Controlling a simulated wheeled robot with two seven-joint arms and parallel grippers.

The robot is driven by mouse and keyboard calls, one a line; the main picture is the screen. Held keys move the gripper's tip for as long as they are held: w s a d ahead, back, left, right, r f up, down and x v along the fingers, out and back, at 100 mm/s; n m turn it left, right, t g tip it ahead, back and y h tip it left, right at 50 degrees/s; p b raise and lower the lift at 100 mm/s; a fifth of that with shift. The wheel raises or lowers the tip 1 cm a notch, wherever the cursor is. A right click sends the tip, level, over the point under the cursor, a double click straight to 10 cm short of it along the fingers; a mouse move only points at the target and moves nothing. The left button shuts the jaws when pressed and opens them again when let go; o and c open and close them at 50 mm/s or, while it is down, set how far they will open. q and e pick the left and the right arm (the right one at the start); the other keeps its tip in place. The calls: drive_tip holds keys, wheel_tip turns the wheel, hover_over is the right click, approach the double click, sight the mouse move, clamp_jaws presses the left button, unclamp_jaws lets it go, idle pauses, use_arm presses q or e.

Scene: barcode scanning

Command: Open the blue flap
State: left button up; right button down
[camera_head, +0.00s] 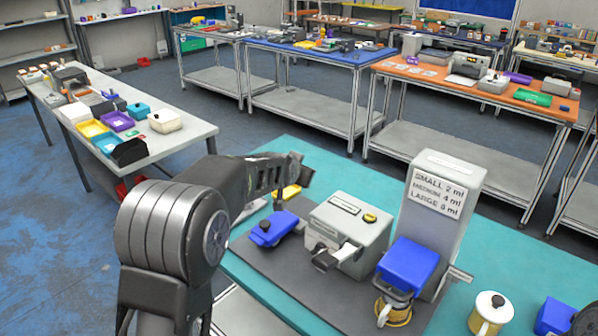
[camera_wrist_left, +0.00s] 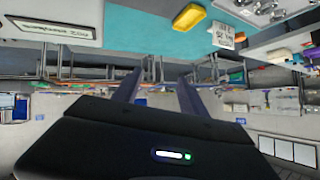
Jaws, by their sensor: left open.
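A blue angled cover (camera_head: 408,265) sits on the front of a tall grey dispenser (camera_head: 447,170) with a printed size list. A glass cup with a yellowish band (camera_head: 395,311) stands under it. A second blue piece with a dark knob (camera_head: 272,229) lies on the dark mat, left of a grey box (camera_head: 347,235). I cannot tell for sure which is the flap. My left gripper (camera_head: 297,172) is above the table's far left side, apart from both blue pieces. In the left wrist view its fingers (camera_wrist_left: 156,88) are spread with nothing between them. My right gripper is not in view.
A yellow block (camera_head: 288,191) lies just below my left gripper; it also shows in the left wrist view (camera_wrist_left: 189,17).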

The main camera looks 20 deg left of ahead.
use_arm(q)
drive_tip(key=b+v, duration=0.1)
drive_tip(key=v, duration=0.6)
drive_tip(key=shift+s+r, duration=0.25)
drive_tip(key=shift+s, duration=0.05)
drive_tip(key=shift+f, duration=0.1)
idle(0.6)
